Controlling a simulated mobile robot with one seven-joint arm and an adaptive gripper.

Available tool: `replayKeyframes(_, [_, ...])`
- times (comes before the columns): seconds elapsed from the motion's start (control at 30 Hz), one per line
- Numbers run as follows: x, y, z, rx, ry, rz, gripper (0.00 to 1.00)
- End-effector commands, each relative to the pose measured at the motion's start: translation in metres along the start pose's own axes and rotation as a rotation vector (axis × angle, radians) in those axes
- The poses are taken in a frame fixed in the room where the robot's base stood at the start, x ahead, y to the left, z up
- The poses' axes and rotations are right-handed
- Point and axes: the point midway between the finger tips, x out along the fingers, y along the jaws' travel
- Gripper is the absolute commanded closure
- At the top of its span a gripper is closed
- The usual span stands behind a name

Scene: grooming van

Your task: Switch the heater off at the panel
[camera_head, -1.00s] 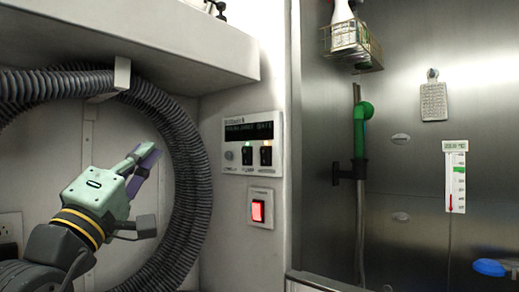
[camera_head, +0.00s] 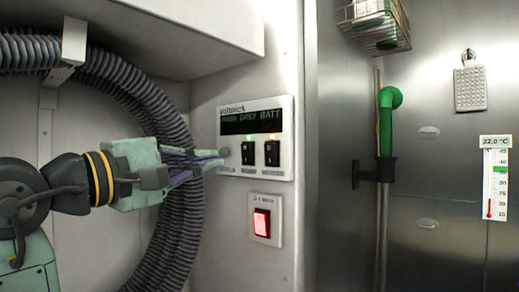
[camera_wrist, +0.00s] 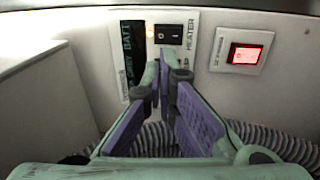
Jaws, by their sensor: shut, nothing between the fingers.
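The control panel (camera_head: 286,137) is on the white wall, with a lit text display and two dark rocker switches. The right rocker (camera_head: 272,152) has an amber light above it. In the wrist view, this dark rocker (camera_wrist: 168,37) sits beside the word HEATER, with a glowing amber light next to it. The left rocker (camera_head: 248,153) has a green light above it; my fingers hide it in the wrist view. My gripper (camera_head: 218,156) is shut and empty, its tips just left of the rockers, by the panel's left edge. I cannot tell whether they touch the panel.
A red lit switch (camera_head: 262,222) on its own plate is below the panel; it also shows in the wrist view (camera_wrist: 244,54). A ribbed grey hose (camera_head: 178,240) loops behind my gripper. A white shelf (camera_head: 190,25) overhangs. A green-topped pipe (camera_head: 386,125) stands right.

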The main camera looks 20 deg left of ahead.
Motion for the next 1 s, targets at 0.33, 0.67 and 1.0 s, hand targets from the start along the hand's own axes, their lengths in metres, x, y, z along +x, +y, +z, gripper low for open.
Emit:
replayKeyframes(0.33, [0.004,0.000,0.000,0.000,0.000,0.000,1.00])
replayKeyframes(0.67, [0.059,0.002,0.000,0.000,-0.002,-0.002,1.00])
replayKeyframes(1.0, [0.122,0.002,0.000,0.000,0.000,-0.001,1.00])
